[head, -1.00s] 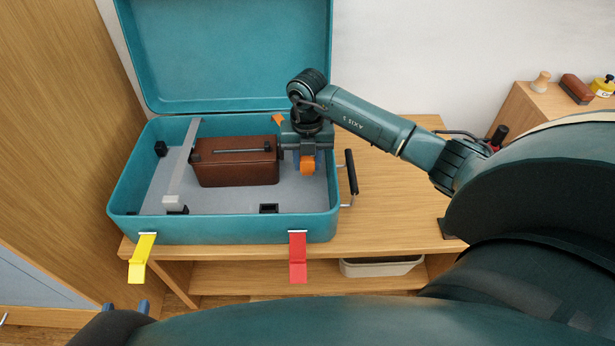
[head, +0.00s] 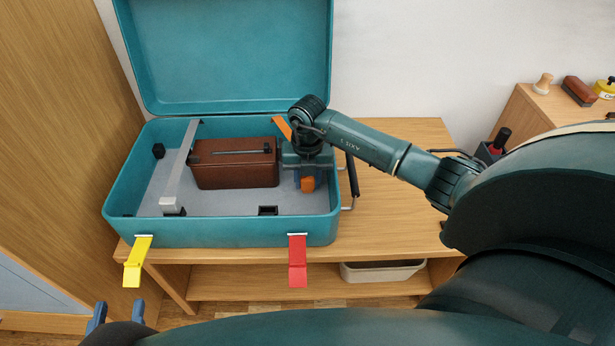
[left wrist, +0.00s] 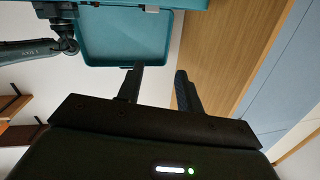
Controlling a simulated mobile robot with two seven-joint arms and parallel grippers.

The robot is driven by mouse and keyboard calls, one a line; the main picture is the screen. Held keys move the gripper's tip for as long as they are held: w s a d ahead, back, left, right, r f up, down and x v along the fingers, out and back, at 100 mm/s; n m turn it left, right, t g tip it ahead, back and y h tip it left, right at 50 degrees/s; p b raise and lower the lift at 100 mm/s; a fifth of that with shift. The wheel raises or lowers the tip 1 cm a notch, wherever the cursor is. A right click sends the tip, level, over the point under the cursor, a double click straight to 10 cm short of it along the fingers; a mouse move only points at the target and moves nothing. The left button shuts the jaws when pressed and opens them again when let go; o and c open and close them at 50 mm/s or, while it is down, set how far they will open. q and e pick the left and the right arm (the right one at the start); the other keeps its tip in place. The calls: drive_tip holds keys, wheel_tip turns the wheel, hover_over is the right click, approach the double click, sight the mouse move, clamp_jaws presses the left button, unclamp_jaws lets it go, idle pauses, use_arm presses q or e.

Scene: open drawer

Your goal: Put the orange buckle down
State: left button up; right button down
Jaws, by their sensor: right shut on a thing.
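The orange buckle (head: 307,184) shows between the fingers of my right gripper (head: 307,180), which is shut on it. An orange strip (head: 283,128) shows behind the same wrist; I cannot tell if it joins the buckle. My right gripper points down inside the right part of an open teal case (head: 225,230), beside a brown leather box (head: 235,172). The gripper hides part of the buckle and what is under it. My left gripper (head: 117,314) is at the bottom left, outside the case. Its two fingers stand apart and empty in the left wrist view (left wrist: 157,80).
The raised lid (head: 225,50) stands behind. A grey bar (head: 180,170) crosses the case's left part. Yellow (head: 134,262) and red (head: 298,262) latches hang at the front. A black handle (head: 352,175) sits at the right side. The wooden top (head: 400,200) right of the case is clear.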

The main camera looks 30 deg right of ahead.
sight(308, 178)
drive_tip(key=c, duration=1)
unclamp_jaws()
use_arm(q)
drive_tip(key=g+p, duration=0.1)
drive_tip(key=p, duration=0.1)
drive_tip(key=s+n+g+y+p, duration=0.1)
drive_tip(key=p, duration=0.1)
drive_tip(key=shift+a+f+g, duration=0.1)
drive_tip(key=shift+a+g, duration=0.3)
use_arm(e)
wheel_tip(308, 178, up, 13)
drive_tip(key=shift+r, duration=0.1)
